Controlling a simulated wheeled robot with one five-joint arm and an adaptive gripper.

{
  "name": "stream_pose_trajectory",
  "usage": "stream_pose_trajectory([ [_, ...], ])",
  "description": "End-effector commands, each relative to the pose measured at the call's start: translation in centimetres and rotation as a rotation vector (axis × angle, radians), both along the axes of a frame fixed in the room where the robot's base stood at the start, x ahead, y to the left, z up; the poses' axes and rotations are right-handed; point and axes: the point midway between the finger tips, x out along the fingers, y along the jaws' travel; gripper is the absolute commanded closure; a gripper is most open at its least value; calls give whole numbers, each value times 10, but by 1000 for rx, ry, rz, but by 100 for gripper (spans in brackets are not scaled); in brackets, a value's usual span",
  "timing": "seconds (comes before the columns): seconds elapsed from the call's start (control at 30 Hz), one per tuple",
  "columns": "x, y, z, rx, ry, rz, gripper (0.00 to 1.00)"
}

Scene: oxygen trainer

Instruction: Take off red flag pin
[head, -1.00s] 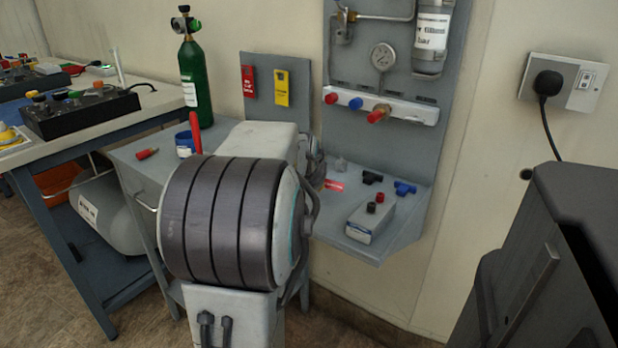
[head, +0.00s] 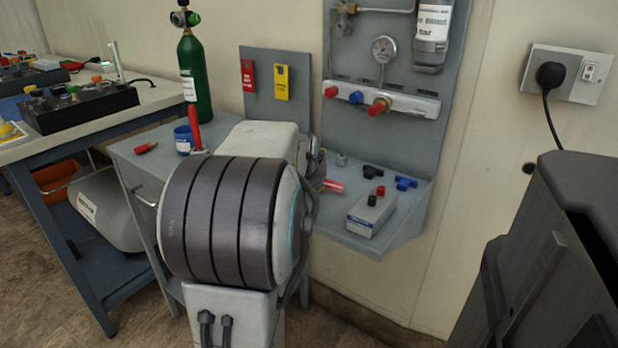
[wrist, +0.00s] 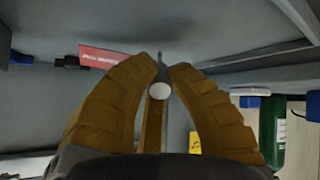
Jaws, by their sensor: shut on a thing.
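In the wrist view, the red flag (wrist: 105,58) with white lettering stretches left from beside my left fingertip. My gripper (wrist: 160,74) has its two ochre fingers closed around a slim grey pin with a pale round end (wrist: 159,91), between the fingertips. In the head view, the red flag (head: 332,186) shows just right of my arm, over the grey shelf. My gripper is hidden there behind my arm's large banded joint. Where the flag joins the pin is not clear.
The shelf (head: 350,240) holds a grey box (head: 371,214) and black (head: 373,172) and blue (head: 405,183) fittings. A panel with a gauge (head: 384,50) rises behind it. A green cylinder (head: 193,85) stands left. A dark cabinet (head: 580,200) is at right.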

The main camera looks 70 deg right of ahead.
Motion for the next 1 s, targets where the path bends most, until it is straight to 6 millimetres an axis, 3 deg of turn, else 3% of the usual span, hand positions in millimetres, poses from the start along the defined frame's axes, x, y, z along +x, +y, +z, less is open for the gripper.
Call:
stream_pose_trajectory([
  [0.23, 0, 0, 0, 0, 0, 0, 100],
  [0.27, 0, 0, 0, 0, 0, 0, 85],
  [0.53, 0, 0, 0, 0, 0, 0, 61],
  [0.83, 0, 1, 1, 0, 0, 0, 61],
  [1.0, -2, 12, 12, -4, -1, 0, 61],
])
